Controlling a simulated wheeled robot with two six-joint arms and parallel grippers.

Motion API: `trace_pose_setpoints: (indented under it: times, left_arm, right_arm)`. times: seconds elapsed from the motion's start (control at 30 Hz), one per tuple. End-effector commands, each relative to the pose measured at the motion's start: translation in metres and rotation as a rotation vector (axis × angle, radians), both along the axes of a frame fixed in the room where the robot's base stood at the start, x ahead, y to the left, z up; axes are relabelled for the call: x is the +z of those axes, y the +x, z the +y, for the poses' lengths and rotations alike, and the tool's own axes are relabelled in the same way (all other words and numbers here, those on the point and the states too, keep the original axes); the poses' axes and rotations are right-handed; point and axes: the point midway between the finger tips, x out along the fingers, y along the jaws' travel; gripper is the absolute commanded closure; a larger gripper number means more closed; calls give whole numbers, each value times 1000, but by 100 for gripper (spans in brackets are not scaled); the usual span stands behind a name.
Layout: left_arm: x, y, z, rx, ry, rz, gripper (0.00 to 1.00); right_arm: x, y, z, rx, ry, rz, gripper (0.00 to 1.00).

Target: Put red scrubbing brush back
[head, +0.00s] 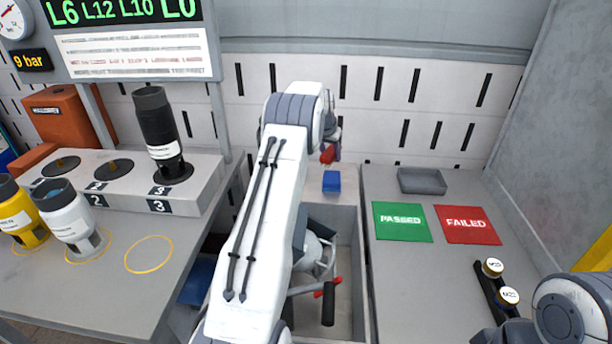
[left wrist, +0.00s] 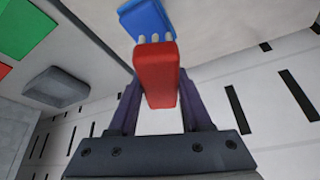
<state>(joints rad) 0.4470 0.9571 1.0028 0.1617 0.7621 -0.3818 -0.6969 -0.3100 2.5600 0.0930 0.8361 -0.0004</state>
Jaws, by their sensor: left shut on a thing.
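The red scrubbing brush (head: 327,155) is held up over the narrow ledge between the two tables. In the left wrist view the red brush (left wrist: 155,75) sits between the purple-grey fingers, with pale bristles at its far end. My left gripper (head: 331,146) is shut on it, partly hidden behind my own left arm. A blue block (head: 331,181) lies on the ledge below the brush. It also shows beyond the bristles in the left wrist view (left wrist: 147,18); I cannot tell there whether they touch. My right arm shows at the lower right, but its fingertips are not visible.
A grey tray (head: 422,181) stands behind the green PASSED mat (head: 402,222) and red FAILED mat (head: 467,225). A black cylinder (head: 158,130) stands on the numbered rack (head: 128,202). An open bin (head: 347,270) lies below my arm, with a black-handled tool inside.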

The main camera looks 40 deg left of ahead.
Motion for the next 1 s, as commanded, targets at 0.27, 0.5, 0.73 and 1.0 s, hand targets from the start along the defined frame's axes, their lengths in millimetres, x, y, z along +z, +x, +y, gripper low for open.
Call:
trace_pose_setpoints:
  times: [0.27,0.5,0.73,1.0]
  left_arm:
    - [-37,-19,60,3,0,0,100]
    - [-51,-25,79,-1,1,-1,100]
    - [-78,-26,79,-1,-1,1,100]
    - [-90,-25,79,-1,2,-3,100]
  right_arm:
    - [7,0,0,0,0,0,100]
    - [8,0,0,0,0,0,100]
    - [12,0,0,0,0,0,100]
    - [12,0,0,0,0,0,100]
